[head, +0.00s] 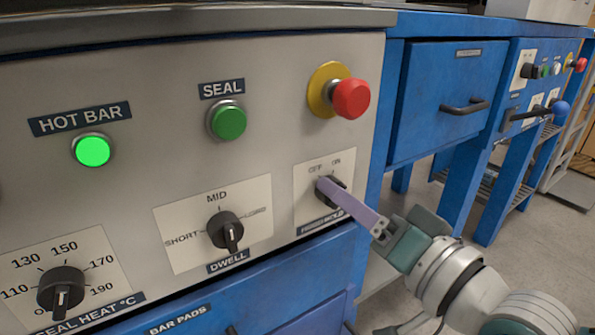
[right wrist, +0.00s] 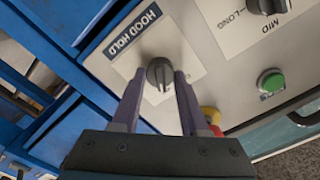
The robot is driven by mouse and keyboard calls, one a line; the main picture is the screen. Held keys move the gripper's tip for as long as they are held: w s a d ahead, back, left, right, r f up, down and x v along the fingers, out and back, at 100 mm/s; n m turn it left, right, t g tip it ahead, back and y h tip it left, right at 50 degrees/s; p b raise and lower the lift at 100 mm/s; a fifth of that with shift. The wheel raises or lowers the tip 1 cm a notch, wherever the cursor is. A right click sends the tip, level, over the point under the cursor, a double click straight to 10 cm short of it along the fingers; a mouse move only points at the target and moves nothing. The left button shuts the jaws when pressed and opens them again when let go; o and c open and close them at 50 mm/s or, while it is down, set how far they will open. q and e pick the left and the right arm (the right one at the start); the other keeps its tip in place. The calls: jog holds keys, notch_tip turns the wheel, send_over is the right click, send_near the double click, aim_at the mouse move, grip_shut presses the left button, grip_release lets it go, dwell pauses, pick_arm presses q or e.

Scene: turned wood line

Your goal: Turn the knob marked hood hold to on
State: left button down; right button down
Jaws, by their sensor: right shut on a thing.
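The hood hold knob (head: 338,184) is a small black knob on a pale plate (head: 312,213) at the panel's right, with OFF and ON printed above it. My right gripper (head: 328,188) reaches in from the lower right, its purple fingers on the knob and partly hiding it and its label. In the right wrist view the knob (right wrist: 159,73) sits between the two fingertips, below the upside-down HOOD HOLD label (right wrist: 136,31). The gripper (right wrist: 160,78) is shut on it. I cannot surely read which mark the knob points at. My left gripper is not in view.
The dwell knob (head: 225,231) and seal heat knob (head: 60,288) lie to the left. Above are the lit green hot bar button (head: 93,150), the green seal button (head: 227,120) and a red stop button (head: 350,98). A blue bench (head: 445,90) stands at right.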

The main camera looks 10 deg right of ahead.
jog(key=shift+c, duration=2.1)
grip_release()
jog(key=p+v, duration=0.3)
jog(key=v, duration=0.7)
jog(key=shift+r, duration=0.1)
